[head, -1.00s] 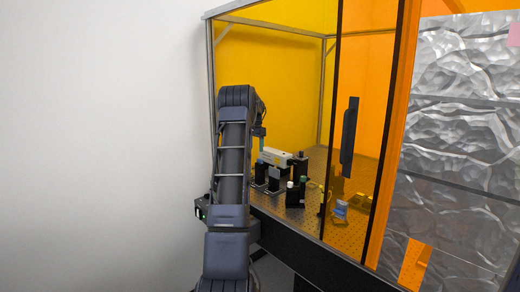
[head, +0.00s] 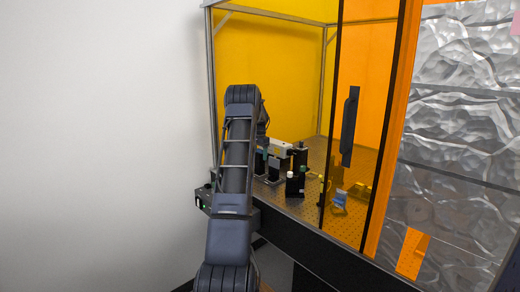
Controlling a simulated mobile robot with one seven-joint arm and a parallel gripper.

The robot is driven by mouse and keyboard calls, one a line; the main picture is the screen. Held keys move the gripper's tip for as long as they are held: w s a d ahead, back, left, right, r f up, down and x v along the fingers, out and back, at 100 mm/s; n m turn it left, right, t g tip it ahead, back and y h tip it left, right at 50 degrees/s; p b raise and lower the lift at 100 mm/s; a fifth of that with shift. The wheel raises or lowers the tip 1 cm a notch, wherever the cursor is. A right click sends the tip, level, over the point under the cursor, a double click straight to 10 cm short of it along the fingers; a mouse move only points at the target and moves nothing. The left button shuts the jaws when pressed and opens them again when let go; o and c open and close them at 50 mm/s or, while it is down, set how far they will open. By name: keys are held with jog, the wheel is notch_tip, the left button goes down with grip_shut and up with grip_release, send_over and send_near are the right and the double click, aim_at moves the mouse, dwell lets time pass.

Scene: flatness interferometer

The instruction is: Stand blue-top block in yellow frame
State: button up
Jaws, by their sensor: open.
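My gripper (head: 263,143) is at the far end of my arm, over the left part of the perforated bench (head: 305,208). It is small and partly hidden by my arm; its fingers are hard to make out. I see nothing held in it. A small item with a pale blue face (head: 339,199) stands on the bench to the right, behind the orange door panel. I cannot tell whether it is the blue-top block. A thin yellow piece (head: 325,190) stands left of it; I cannot tell whether it is the yellow frame.
Dark optics mounts (head: 274,168), a white-topped post (head: 290,185) and a taller dark post (head: 300,158) crowd the bench near my gripper. A pale housing (head: 281,148) lies behind them. The orange door (head: 371,90) with its dark handle (head: 349,126) bounds the opening on the right.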

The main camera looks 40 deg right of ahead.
jog(key=shift+f, duration=0.6)
jog(key=c, duration=1.3)
jog(key=shift+o, duration=0.2)
jog(key=shift+r, duration=3.15)
jog(key=shift+s+d+r, duration=0.25)
jog(key=shift+d, duration=0.1)
jog(key=s+d+r+n, duration=0.1)
jog(key=s+d+r, duration=0.4)
jog(key=s+d, duration=0.45)
jog(key=s+d+r+n, duration=0.2)
jog(key=s+d+r, duration=0.4)
jog(key=s+d, duration=0.4)
notch_tip(320, 180, down, 18)
jog(key=s+m, duration=0.2)
jog(key=m, duration=0.1)
jog(key=shift+r, duration=0.25)
